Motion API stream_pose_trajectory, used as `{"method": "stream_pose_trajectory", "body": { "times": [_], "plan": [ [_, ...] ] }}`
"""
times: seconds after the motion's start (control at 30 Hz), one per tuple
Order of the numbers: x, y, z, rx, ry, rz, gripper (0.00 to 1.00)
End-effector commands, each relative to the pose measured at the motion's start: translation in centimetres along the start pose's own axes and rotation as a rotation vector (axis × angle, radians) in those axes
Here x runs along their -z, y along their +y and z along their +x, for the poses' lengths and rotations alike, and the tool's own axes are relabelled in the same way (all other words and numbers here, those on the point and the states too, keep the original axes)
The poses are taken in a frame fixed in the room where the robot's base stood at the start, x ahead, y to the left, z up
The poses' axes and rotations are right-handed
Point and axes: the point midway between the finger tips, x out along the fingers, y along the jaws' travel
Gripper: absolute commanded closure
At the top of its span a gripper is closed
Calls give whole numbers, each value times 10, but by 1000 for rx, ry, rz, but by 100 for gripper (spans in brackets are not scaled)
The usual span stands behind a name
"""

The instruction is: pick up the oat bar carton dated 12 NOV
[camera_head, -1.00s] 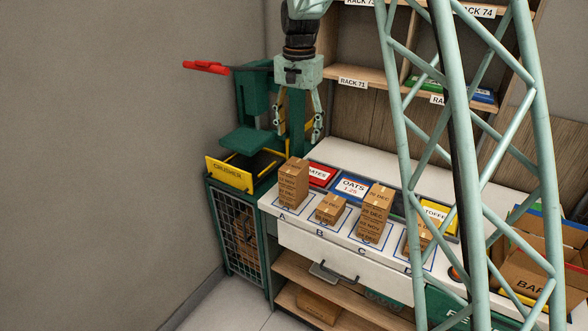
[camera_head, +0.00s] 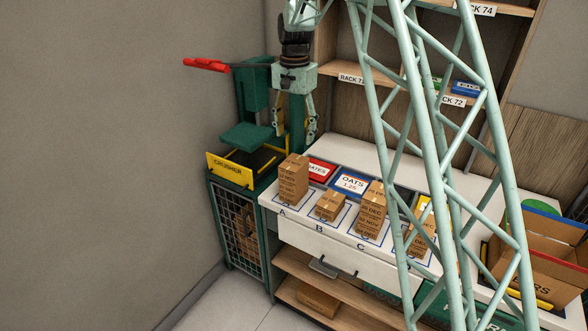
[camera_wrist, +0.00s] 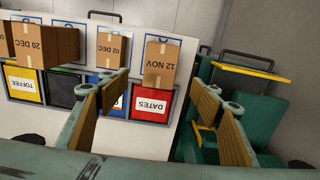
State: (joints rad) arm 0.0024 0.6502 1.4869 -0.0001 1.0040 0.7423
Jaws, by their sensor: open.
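The carton marked 12 NOV (camera_wrist: 160,66) shows in the wrist view on top at spot A. In the head view, spot A holds a tall brown carton stack (camera_head: 293,181), its small print hard to read. My gripper (camera_head: 297,130) hangs open and empty above and behind that stack, near the crusher. In the wrist view, the open fingers (camera_wrist: 161,92) frame the red DATES bin (camera_wrist: 150,106), with the 12 NOV carton just beyond them. Cartons marked 02 DEC (camera_wrist: 112,50) and 20 DEC (camera_wrist: 50,46) stand to its left.
The green crusher (camera_head: 250,140) stands left of the counter. The OATS bin (camera_head: 351,184) is behind the cartons. My lattice arm covers part of D. An open box (camera_head: 545,262) is at far right.

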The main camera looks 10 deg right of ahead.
Motion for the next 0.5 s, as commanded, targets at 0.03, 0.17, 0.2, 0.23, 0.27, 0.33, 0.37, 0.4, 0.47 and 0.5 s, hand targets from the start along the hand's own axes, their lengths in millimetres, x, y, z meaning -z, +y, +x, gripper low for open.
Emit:
{"method": "stream_pose_trajectory", "body": {
  "times": [0.03,0.17,0.2,0.23,0.27,0.33,0.37,0.4,0.47,0.5],
  "plan": [
    [0,0,3,-1,-1,0,42],
    [-1,1,13,-2,-2,0,42],
    [-1,1,17,-2,-3,0,42],
    [-1,1,20,-2,-2,0,42],
    [-1,0,24,-2,-2,0,42],
    [-1,0,32,-2,-2,0,42],
    [-1,0,36,-2,-2,0,42],
    [-1,0,41,-2,-2,0,42],
    [-1,1,50,-2,-2,0,42],
    [-1,1,55,-3,-3,0,42]
  ]
}}
